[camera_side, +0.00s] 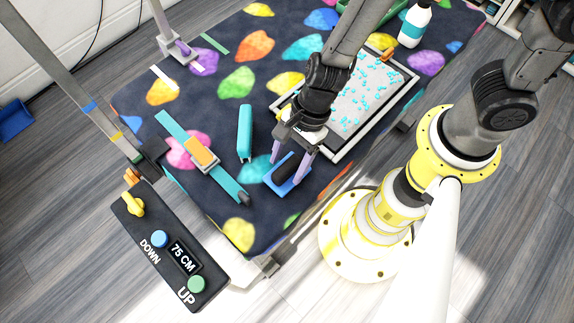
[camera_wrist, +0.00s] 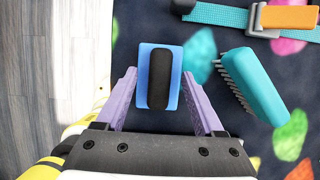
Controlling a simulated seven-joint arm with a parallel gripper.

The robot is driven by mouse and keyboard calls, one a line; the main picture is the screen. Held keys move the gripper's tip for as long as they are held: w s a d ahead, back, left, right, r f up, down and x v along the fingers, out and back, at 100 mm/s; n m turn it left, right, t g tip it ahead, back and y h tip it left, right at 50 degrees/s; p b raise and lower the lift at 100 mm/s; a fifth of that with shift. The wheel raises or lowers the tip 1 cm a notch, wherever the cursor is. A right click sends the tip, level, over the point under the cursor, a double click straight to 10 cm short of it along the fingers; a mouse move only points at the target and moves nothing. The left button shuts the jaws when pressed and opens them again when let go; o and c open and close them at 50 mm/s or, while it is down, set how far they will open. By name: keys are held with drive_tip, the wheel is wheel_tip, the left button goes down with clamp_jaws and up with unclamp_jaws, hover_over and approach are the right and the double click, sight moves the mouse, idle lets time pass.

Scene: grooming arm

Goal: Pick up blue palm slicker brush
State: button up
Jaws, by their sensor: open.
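The blue palm slicker brush (camera_side: 299,183) lies on the dark patterned table near its front edge, with a black strap or grip on top. In the wrist view the brush (camera_wrist: 146,78) sits upright in the picture, between and just beyond the two purple fingers. My gripper (camera_side: 290,165) is open above the brush, with one finger on either side of it. In the wrist view my gripper (camera_wrist: 161,90) shows a gap on both sides of the brush. Whether the fingertips touch the table is hard to tell.
A teal brush (camera_side: 244,133) lies left of the blue brush; its bristles (camera_wrist: 238,85) show in the wrist view. A teal strap with an orange piece (camera_side: 202,153) lies farther left. A framed tray with turquoise bits (camera_side: 372,93) is behind right. A bottle (camera_side: 414,25) stands at the back.

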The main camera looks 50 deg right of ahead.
drive_tip(key=shift+a+f, duration=0.15)
drive_tip(key=shift+f, duration=0.35)
drive_tip(key=shift+c, duration=0.3)
clamp_jaws()
